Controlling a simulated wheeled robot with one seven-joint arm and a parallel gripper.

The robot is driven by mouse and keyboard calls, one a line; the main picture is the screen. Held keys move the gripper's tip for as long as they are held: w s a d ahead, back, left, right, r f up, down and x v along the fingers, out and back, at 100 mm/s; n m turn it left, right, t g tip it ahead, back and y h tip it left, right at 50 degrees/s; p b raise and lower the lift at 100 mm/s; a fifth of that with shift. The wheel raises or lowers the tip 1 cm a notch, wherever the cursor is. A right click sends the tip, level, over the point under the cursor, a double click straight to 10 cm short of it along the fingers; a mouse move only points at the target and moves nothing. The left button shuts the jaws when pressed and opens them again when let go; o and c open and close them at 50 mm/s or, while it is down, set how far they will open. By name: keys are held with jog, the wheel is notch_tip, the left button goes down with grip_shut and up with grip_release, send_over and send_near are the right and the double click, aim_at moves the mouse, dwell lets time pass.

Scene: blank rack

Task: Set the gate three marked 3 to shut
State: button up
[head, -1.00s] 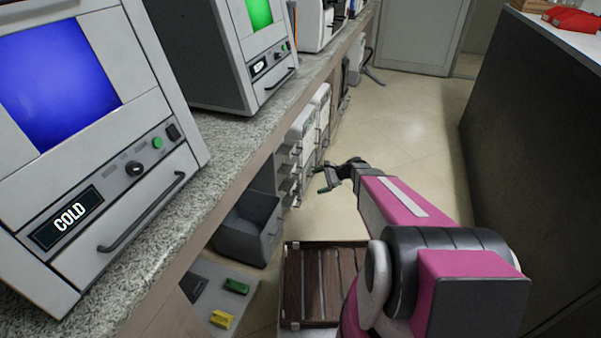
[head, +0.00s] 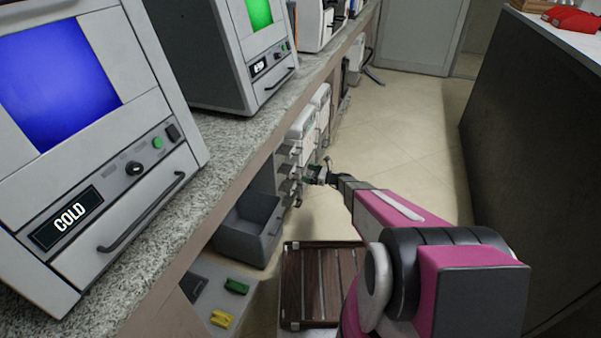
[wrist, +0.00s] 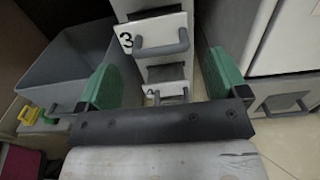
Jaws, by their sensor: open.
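In the wrist view a white gate marked 3 (wrist: 178,24) has a grey bar handle (wrist: 162,44). A dark gap shows above its panel and another below it; I cannot tell how far open it stands. In the head view the rack of gates (head: 285,170) is under the counter, and the marks are too small to read. My gripper (wrist: 163,82) is open and empty, with green fingertips to the left and right of gate 3's column. It is in front of the handle and apart from it. In the head view my gripper (head: 318,174) is just right of the rack.
A grey open bin (head: 247,232) stands near the rack, and in the wrist view the bin (wrist: 70,62) is at left. A white unit (wrist: 288,40) is close on the right. Floor right of the rack is clear.

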aim_at(294, 169)
jog(key=shift+x, duration=2.2)
jog(key=c, duration=1.2)
jog(key=shift+x, duration=3.2)
jog(key=o, duration=1.2)
jog(key=shift+a, duration=0.1)
jog(key=v, duration=1)
jog(key=shift+d, duration=0.4)
jog(key=shift+s, duration=0.1)
